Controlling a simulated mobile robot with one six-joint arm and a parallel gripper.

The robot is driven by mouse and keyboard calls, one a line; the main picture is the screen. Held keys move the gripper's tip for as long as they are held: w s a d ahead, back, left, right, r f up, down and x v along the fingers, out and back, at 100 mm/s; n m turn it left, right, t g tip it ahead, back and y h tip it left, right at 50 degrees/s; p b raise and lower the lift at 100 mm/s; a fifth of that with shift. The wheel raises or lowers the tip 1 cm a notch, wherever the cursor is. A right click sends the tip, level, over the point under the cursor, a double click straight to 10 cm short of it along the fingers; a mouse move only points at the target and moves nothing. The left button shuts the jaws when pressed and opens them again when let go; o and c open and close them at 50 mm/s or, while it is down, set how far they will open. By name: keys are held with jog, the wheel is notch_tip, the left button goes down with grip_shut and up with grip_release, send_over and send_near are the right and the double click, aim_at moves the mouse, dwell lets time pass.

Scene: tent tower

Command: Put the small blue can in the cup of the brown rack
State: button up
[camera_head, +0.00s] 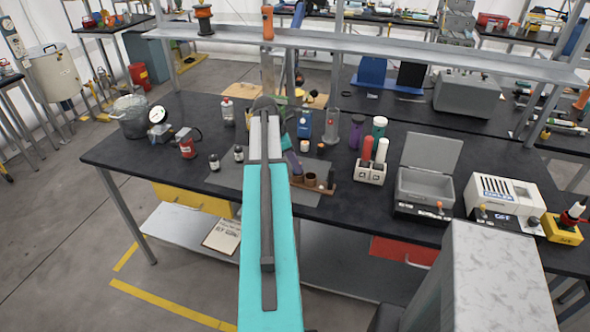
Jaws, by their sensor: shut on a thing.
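The brown rack (328,189) stands on the dark bench, on a grey mat right of my forearm. Two brown round cups show in it; its left end is partly hidden by my arm. My gripper (290,150) is mostly hidden behind my arm, with a teal part of my wrist showing above the rack's left end. It is shut. A tilted bluish-purple piece (293,163), likely the small blue can in the jaws, shows just above the left cup. Its lower end is too small to tell whether it is inside or above the cup.
Two dark bottles (239,154) stand left of my arm. A blue device (304,126) and small orange-topped containers stand behind the rack. A white holder with red and white tubes (369,172) and an open grey box (424,186) stand to the right. A shelf beam (330,40) crosses above.

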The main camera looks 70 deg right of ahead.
aim_at(295, 172)
dwell(0.3)
jog(key=shift+a+f+p, duration=0.15)
jog(key=shift+f+p, duration=0.55)
jog(key=shift+f, duration=0.4)
jog(key=shift+s+a+f, duration=0.15)
jog(key=shift+a+f, duration=0.15)
jog(key=shift+f, duration=0.45)
grip_shut()
jog(key=shift+s+a+f, duration=0.2)
jog(key=shift+f, duration=0.4)
jog(key=o, duration=1.1)
grip_release()
jog(key=shift+r, duration=0.35)
jog(key=shift+w+d+r+b, duration=0.2)
jog(key=shift+w+r+b, duration=0.05)
jog(key=shift+r+b, duration=0.1)
jog(key=d+b+v, duration=0.1)
jog(key=b+v, duration=0.1)
jog(key=v, duration=1)
